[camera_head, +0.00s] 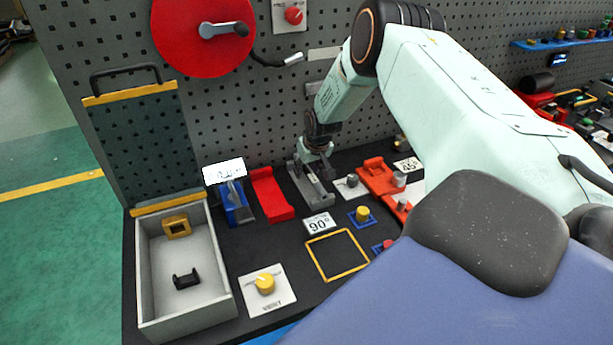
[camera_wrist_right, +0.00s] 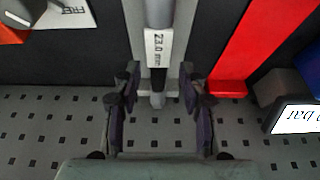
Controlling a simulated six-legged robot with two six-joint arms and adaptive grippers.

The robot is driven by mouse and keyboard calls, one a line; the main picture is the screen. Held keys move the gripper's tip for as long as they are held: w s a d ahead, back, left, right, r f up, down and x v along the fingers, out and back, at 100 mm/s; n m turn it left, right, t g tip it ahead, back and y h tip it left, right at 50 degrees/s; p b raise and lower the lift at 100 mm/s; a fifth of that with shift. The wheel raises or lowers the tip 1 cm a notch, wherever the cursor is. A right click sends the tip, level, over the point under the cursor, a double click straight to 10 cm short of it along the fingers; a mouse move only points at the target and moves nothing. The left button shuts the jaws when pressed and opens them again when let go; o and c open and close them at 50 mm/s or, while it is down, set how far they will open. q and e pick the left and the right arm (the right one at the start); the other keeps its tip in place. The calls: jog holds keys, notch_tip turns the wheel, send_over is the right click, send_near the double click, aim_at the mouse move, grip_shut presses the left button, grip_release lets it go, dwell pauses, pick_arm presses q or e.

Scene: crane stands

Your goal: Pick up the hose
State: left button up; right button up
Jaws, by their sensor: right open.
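A dark hose (camera_head: 265,60) with a grey metal end (camera_head: 293,59) sticks out at the lower right of a round red reel (camera_head: 200,35) on the pegboard. My right gripper (camera_head: 318,152) is below and right of the hose end, apart from it, low in front of the board. In the right wrist view my right gripper (camera_wrist_right: 160,75) is open. A grey rod-like part with a "23.0 mm" label (camera_wrist_right: 156,47) lies between its fingers, with visible gaps at the sides. The hose is not seen in the wrist view. My left gripper is not in view.
A grey stand (camera_head: 312,190) is below my right gripper, beside a red stand (camera_head: 270,193) and a blue device (camera_head: 236,203). A grey open box (camera_head: 146,270) holds a yellow part and a black part. Several knobs and orange blocks sit on the black bench.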

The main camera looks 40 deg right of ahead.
jog(key=shift+s+d+r, duration=0.1)
jog(key=shift+s+r, duration=0.05)
jog(key=shift+s, duration=0.1)
jog(key=shift+c, duration=1.4)
jog(key=shift+w, duration=0.2)
jog(key=c, duration=0.6)
jog(key=shift+s, duration=0.1)
grip_shut()
